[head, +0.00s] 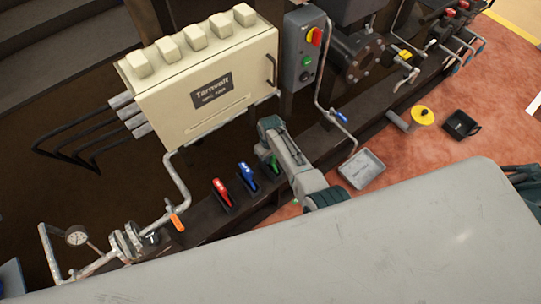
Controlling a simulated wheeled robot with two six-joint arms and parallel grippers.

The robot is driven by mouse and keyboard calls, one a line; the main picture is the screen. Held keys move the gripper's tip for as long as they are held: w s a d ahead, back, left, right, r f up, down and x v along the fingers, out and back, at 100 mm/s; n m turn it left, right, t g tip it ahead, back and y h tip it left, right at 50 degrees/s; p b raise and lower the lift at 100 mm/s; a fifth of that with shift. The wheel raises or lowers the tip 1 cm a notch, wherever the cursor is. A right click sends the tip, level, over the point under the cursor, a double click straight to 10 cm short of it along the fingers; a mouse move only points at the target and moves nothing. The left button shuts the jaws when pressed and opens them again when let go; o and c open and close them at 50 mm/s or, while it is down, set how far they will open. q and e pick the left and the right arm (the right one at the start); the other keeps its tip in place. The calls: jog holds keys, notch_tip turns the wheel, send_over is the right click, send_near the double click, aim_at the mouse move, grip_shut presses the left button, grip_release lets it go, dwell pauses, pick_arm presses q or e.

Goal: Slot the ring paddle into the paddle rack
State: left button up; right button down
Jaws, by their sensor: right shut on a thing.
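My right gripper (270,126) is at the far end of the arm in the middle, low in front of the cream cabinet. It looks shut, but its fingertips and what it holds cannot be made out. Beside and left of that arm, red (222,189), blue (247,176) and green (273,165) handle-like pieces stand in a row on a dark beam. The green piece is closest to the arm and partly beside it. I cannot tell which part is the paddle rack, and no ring paddle shows clearly. My left gripper is not in view.
The cream cabinet (205,85) and a grey switch box (303,55) stand behind. Pipes with a gauge (77,236) and an orange handle (176,222) lie left. A grey tray (362,168), a yellow disc (423,116) and a black bin (461,125) are on the reddish floor at right.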

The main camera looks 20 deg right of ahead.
jog(key=c, duration=1.2)
grip_release()
jog(key=shift+o, duration=0.6)
jog(key=o, duration=0.4)
jog(key=shift+r+p, duration=4.05)
jog(key=shift+p, duration=0.25)
jog(key=shift+s+f, duration=0.1)
jog(key=shift+f, duration=0.05)
